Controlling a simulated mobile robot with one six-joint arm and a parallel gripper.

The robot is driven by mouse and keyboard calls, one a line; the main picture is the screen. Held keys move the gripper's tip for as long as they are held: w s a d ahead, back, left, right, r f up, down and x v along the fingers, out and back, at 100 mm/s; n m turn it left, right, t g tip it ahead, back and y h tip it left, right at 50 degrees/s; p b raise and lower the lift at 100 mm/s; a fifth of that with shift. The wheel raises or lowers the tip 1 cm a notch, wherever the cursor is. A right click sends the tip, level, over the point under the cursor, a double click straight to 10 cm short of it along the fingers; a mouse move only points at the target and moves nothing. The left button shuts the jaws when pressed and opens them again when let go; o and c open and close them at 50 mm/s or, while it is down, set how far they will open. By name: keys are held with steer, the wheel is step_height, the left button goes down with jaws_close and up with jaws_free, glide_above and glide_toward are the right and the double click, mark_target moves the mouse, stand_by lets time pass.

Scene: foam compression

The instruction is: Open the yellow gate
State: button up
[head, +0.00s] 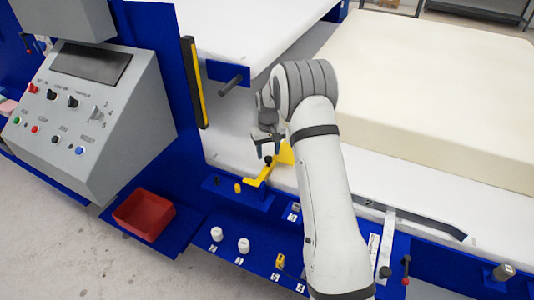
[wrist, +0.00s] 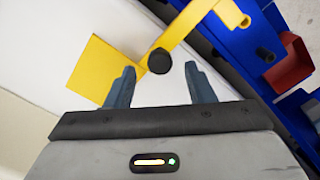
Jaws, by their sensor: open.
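The yellow gate (head: 257,181) is a bent yellow bar with a broad plate at one end, on the edge of the white bed beside the blue frame. A black knob (head: 268,160) stands up from it. In the wrist view the gate's plate (wrist: 100,68) lies at the left and its bar runs to the upper right. The black knob (wrist: 159,61) shows just beyond and between my fingertips. My gripper (head: 267,151) is open and empty, just above the knob. I cannot tell from these views whether the fingers touch it.
A large cream foam block (head: 430,90) lies on the white bed to the right. A grey control panel (head: 85,110) stands at the left. A red bin (head: 144,214) and white knobs (head: 243,245) are on the blue frame in front. A black peg (head: 231,84) sticks out behind.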

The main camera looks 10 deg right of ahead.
steer(key=shift+f, duration=1.05)
steer(key=shift+c, duration=0.2)
jaws_close()
